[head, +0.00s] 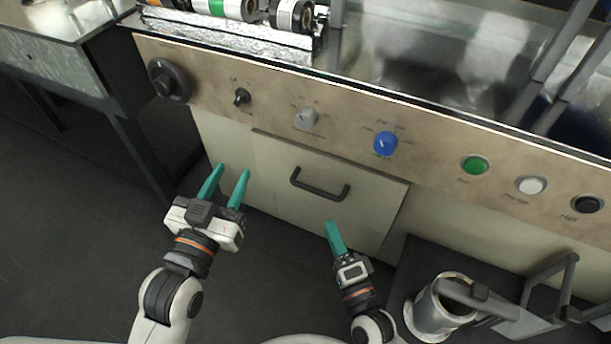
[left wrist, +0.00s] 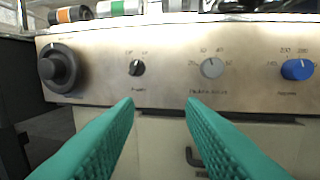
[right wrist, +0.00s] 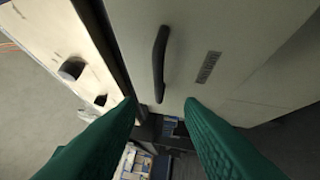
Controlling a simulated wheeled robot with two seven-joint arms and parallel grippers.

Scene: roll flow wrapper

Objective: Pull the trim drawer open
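The trim drawer (head: 360,209) is a pale panel low on the machine's front, and it looks closed. Its dark bar handle (head: 319,186) sits on the upper part of the panel. My left gripper (head: 229,176) is open and empty, to the left of the handle. In the left wrist view part of the handle (left wrist: 194,158) shows behind the right finger. My right gripper (head: 333,226) is below the handle and apart from it. In the right wrist view its fingers (right wrist: 162,104) are spread with nothing between them, and the handle (right wrist: 160,64) lies ahead of them.
Above the drawer runs a control panel (head: 268,108) with a black knob (head: 168,80), a blue knob (head: 385,143) and a green button (head: 474,165). A metal canister (head: 440,306) stands at the lower right beside a grey frame. The floor before the drawer is clear.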

